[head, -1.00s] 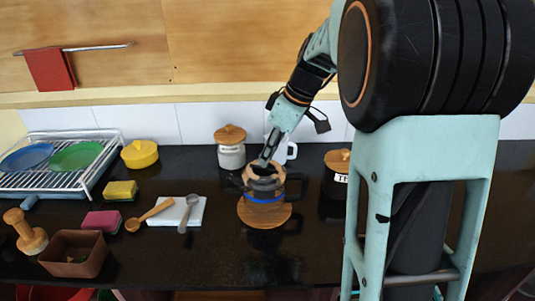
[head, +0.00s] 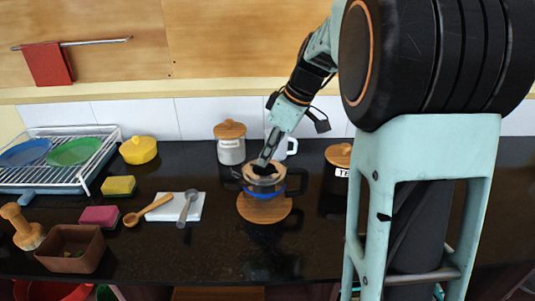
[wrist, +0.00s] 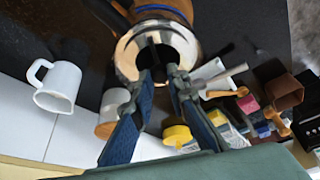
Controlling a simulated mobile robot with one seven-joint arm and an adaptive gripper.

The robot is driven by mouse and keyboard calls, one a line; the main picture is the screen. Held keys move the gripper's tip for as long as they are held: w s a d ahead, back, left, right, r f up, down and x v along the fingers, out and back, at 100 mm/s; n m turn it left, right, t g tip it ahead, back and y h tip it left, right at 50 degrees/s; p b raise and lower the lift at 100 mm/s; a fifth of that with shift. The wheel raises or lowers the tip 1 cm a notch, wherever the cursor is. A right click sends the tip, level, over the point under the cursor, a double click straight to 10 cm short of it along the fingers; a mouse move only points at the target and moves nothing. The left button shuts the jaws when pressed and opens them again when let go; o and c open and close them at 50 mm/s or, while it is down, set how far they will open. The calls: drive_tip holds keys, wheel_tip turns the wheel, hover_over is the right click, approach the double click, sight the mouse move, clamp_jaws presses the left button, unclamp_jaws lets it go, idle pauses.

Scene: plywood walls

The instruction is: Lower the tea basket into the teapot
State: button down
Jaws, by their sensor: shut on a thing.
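The teapot (head: 264,191) is clear with a blue band and dark side parts. It stands upright on a round wooden board (head: 264,210). My gripper (head: 264,164) points down over its mouth. In the wrist view the fingers of my gripper (wrist: 165,70) are shut on a dark upright part of the tea basket (wrist: 154,52). A pale metallic ring surrounds that part, and the teapot's blue band shows beyond it. The basket appears to be at the teapot's mouth. Its lower part is hidden, so I cannot tell how deep it sits.
A lidded canister (head: 230,146) and white mug (head: 285,148) stand behind the teapot. A dark canister (head: 340,157) stands to the right. A wooden spoon (head: 150,209), sponges, a brown box (head: 72,250) and a dish rack (head: 60,178) are left. The counter in front is clear.

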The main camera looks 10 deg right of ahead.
drive_tip(key=shift+f, duration=0.1)
drive_tip(key=c, duration=1.8)
unclamp_jaws()
drive_tip(key=shift+o, duration=0.3)
drive_tip(key=o, duration=0.3)
drive_tip(key=shift+o, duration=0.2)
wheel_tip(320, 180, up, 9)
drive_tip(key=p, duration=0.6)
